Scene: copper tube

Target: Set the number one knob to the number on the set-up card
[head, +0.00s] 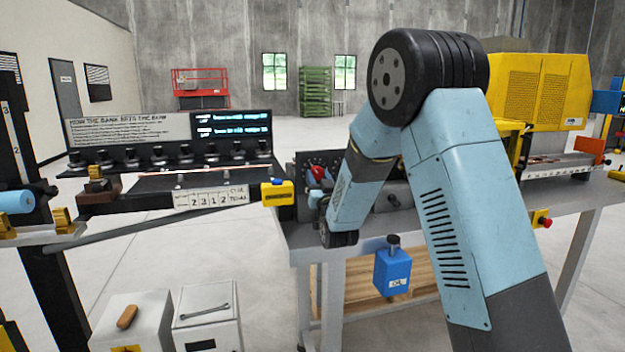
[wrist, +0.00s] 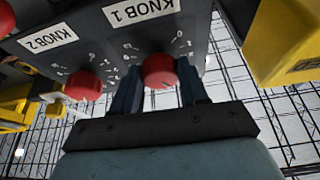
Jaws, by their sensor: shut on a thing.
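The red number one knob (wrist: 158,71) sits on a dark panel under a white KNOB 1 label (wrist: 141,11), upside down in the wrist view. My gripper (wrist: 160,82) is shut on it, one dark finger at each side. Small white numbers ring the knob; a 0 and a 6 show, others are too small to read. Its exact setting is unclear. In the head view my arm hides the gripper. A white card (head: 211,197) on the left bench carries digits that look like 2 3 1 2; I cannot tell whether it is the set-up card.
A second red knob (wrist: 83,86) with a KNOB 2 label (wrist: 48,38) is close beside my gripper. Yellow parts flank the panel in the wrist view. A blue box (head: 393,272) hangs at the bench front. Two pale boxes (head: 207,318) stand on the floor.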

